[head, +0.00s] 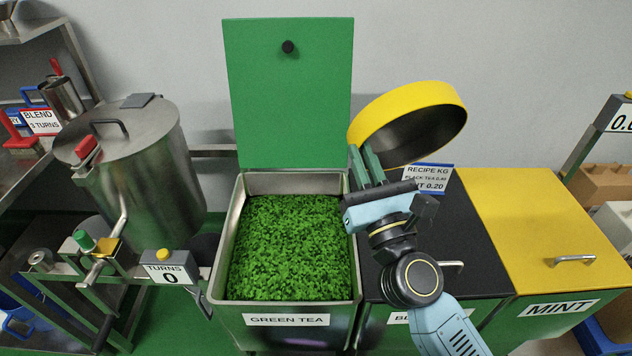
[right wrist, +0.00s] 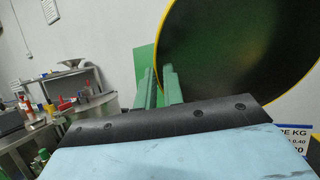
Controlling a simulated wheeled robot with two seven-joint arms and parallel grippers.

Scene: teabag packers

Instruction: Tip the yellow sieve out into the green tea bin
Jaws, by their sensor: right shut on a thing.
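The yellow sieve (head: 425,97) is held up and tilted on its side in the head view, above the black lid right of the green tea bin. My right gripper (head: 364,163) is shut on the sieve's near left rim. In the right wrist view the green fingers (right wrist: 158,88) meet the dark sieve (right wrist: 235,50) at its yellow edge. The green tea bin (head: 228,302) stands open left of the sieve, full of green leaf (head: 290,245). My left gripper is not in view.
The bin's green lid (head: 288,110) stands upright behind it. A black-lidded bin (head: 470,235) and the yellow mint bin (head: 535,215) stand to the right. A steel drum (head: 150,170) and a turns counter (head: 168,268) stand left. A recipe card (head: 428,178) is behind the gripper.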

